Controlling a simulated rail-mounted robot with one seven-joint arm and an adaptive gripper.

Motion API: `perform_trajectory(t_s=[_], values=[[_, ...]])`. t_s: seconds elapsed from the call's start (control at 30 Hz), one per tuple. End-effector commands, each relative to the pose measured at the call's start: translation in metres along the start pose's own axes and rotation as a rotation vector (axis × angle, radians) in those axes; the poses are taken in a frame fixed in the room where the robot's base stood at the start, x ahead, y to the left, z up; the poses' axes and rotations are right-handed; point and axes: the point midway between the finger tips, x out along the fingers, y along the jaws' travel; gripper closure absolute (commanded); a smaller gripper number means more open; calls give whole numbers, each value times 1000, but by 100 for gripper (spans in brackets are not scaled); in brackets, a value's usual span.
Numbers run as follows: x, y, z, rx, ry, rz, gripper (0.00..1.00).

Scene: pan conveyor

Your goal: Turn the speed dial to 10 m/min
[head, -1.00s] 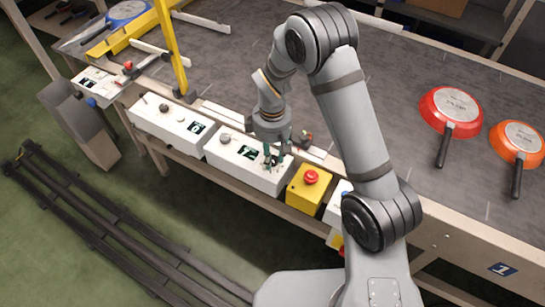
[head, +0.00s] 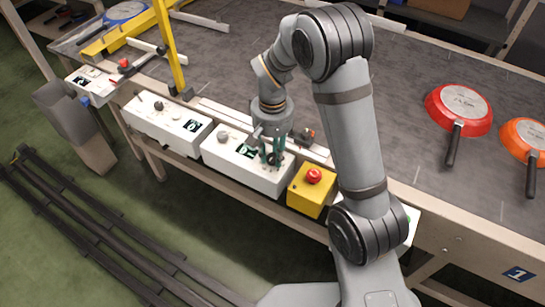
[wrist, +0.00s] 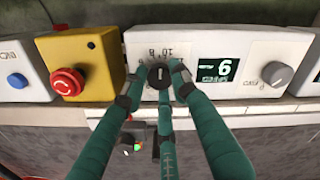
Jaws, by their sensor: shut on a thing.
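The speed dial (wrist: 159,77) is a small dark knob with a light pointer mark, on the white control box (head: 215,160). Partly hidden printed scale figures stand beside it. My gripper (wrist: 161,80) has its green fingers closed around the dial, with fingertips on both sides and one below. In the head view, my gripper (head: 270,158) is at the right part of the box, and the fingers mostly hide the dial. A lit display (wrist: 217,68) beside the dial appears to read 6.
A grey knob (wrist: 277,75) is on the same box beyond the display. A yellow box (head: 309,199) with a red stop button (head: 314,176) stands close to my gripper. A red pan (head: 460,104) and an orange pan (head: 528,138) lie on the belt.

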Motion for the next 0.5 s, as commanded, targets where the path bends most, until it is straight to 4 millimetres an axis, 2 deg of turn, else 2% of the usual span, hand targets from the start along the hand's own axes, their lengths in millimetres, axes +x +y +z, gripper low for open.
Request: perform_trajectory(t_s=[0.2,0.5], values=[[2,-1,0,147,2,-1,99],[1,0,0,260,0,0,99]])
